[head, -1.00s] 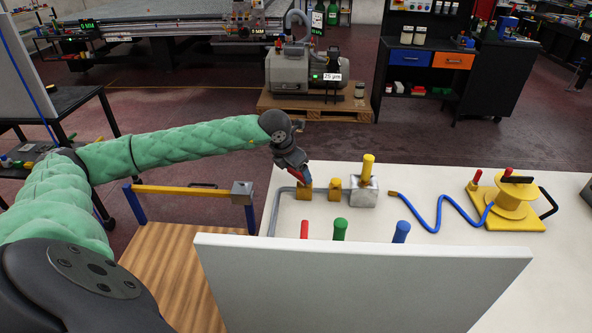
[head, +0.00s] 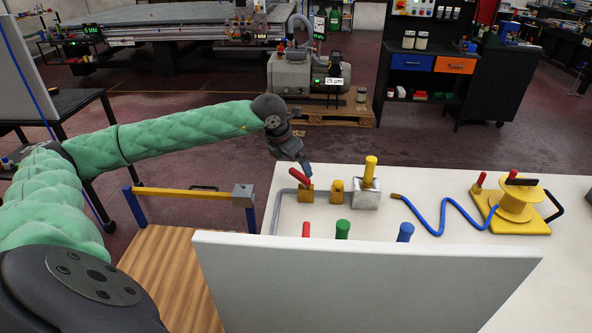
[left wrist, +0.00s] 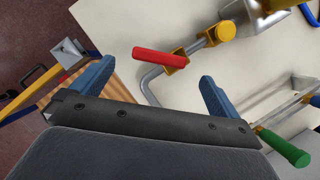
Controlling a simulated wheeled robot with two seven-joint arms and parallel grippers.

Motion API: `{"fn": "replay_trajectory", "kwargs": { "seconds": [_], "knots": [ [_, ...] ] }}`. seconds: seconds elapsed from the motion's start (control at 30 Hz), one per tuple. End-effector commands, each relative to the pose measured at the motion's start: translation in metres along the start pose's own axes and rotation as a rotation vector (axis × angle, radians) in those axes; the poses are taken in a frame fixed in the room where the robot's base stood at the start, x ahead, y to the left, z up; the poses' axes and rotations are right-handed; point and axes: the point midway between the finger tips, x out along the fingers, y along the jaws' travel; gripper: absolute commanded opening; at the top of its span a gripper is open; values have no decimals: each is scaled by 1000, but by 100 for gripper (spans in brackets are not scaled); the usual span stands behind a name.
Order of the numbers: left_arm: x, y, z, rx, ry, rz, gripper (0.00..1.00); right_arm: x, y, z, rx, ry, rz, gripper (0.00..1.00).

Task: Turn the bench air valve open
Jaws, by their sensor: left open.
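The bench air valve is a brass body (head: 306,194) with a red lever handle (head: 298,177), on a grey pipe at the left end of the white bench. The lever lies slanted, its free end up and to the left in the head view. In the left wrist view the red lever (left wrist: 158,57) lies beyond the fingertips, roughly between them, and joins the brass body (left wrist: 177,63). My left gripper (head: 305,168) is open and empty, close above and behind the lever and apparently clear of it. It also shows in the left wrist view (left wrist: 157,76). My right gripper is not in view.
Right of the valve stand a brass fitting (head: 337,191) and a metal block with a yellow handle (head: 370,172). A blue hose (head: 432,220) leads toward a yellow reel (head: 518,202). A white upright panel (head: 370,280) stands in front, with red, green and blue handles behind it.

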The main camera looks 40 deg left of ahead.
Motion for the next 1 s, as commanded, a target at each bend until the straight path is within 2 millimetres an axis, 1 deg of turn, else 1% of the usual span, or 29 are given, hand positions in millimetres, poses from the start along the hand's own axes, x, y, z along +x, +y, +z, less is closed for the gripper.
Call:
{"fn": "replay_trajectory", "kwargs": {
  "seconds": [0.1,0.2,0.33,0.53,0.57,0.6,0.67,0.7,0.77,0.8,0.87,0.9,0.97,1.0],
  "knots": [
    [-13,0,0,0,-1,1,100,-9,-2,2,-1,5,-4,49],
    [-21,0,0,0,-1,1,100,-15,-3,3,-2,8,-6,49],
    [-26,0,0,0,-1,0,100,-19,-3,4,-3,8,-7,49],
    [-26,0,1,0,0,0,100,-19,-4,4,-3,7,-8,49],
    [-26,0,1,0,0,0,96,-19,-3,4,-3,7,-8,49],
    [-26,0,1,0,-1,0,88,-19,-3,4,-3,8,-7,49],
    [-29,0,3,0,-6,1,76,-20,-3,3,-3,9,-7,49],
    [-33,1,7,1,-13,3,69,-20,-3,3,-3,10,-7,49],
    [-42,1,15,2,-31,6,57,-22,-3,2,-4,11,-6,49],
    [-50,0,22,5,-48,6,49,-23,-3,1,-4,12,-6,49],
    [-64,-5,38,11,-81,-1,37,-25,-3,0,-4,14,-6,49],
    [-73,-12,51,17,-107,-11,29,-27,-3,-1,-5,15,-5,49],
    [-86,-24,69,29,-144,-30,18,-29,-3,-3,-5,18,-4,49],
    [-92,-34,80,40,-163,-44,10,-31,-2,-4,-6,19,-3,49]
  ]
}}
